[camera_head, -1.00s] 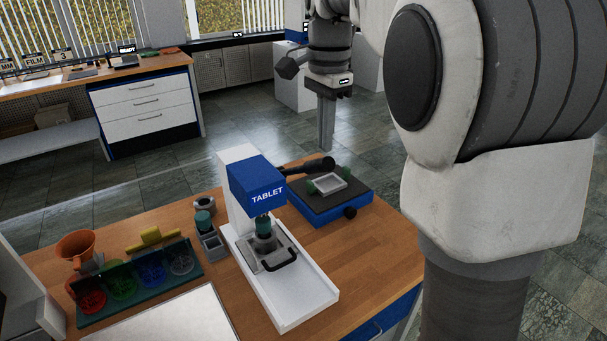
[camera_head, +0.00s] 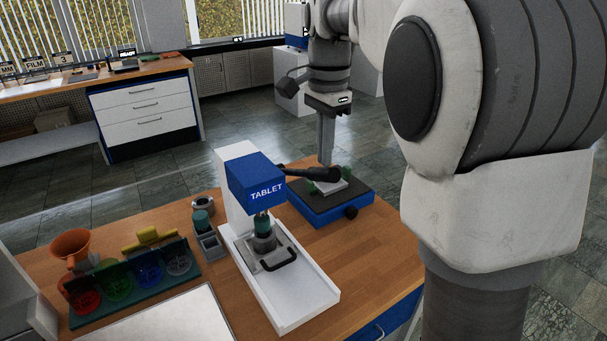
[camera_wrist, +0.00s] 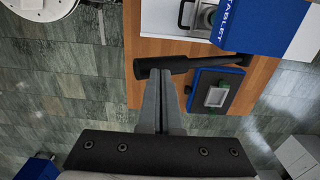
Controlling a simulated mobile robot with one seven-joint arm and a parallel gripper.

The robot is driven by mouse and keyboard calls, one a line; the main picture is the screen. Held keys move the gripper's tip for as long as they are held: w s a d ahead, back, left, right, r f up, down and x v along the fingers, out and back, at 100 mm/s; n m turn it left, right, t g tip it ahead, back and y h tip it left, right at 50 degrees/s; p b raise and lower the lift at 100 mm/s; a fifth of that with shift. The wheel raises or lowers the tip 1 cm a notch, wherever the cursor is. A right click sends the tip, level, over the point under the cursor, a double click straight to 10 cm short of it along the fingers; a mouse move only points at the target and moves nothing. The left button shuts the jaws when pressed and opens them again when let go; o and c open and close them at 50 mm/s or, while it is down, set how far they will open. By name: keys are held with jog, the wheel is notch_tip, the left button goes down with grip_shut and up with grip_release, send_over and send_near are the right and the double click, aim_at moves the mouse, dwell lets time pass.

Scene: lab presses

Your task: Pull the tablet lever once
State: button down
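The white and blue tablet press (camera_head: 257,184) stands on the wooden table, marked TABLET. Its black lever (camera_head: 305,170) sticks out to the right from the press head, with a thick rounded end. In the wrist view the lever (camera_wrist: 195,64) runs across just beyond my fingertips. My gripper (camera_head: 326,164) points down at the lever's thick end, behind it in the head view. In the wrist view my gripper (camera_wrist: 160,72) has its two fingers together with nothing seen between them. Whether they touch the lever I cannot tell.
A blue device with a dark plate (camera_head: 330,205) and green clamps sits right of the press, under the lever. A rack of coloured cups (camera_head: 135,281), an orange funnel (camera_head: 69,243) and a grey holder (camera_head: 208,243) stand left. Open floor lies behind the table.

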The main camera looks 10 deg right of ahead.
jog(key=shift+f+b, duration=3.75)
jog(key=shift+f, duration=2.5)
notch_tip(320, 180, up, 22)
jog(key=p, duration=2)
jog(key=shift+r, duration=0.15)
jog(key=shift+s, duration=0.1)
jog(key=s+f+n+t+b, duration=0.2)
jog(key=s+n, duration=0.4)
jog(key=s, duration=0.5)
jog(key=s+f+n+t+b, duration=0.2)
jog(key=s+f+n, duration=0.3)
jog(key=s, duration=0.6)
jog(key=n+t, duration=0.1)
jog(key=n, duration=0.1)
jog(key=shift+f+n+t, duration=0.15)
jog(key=shift+n+t, duration=0.15)
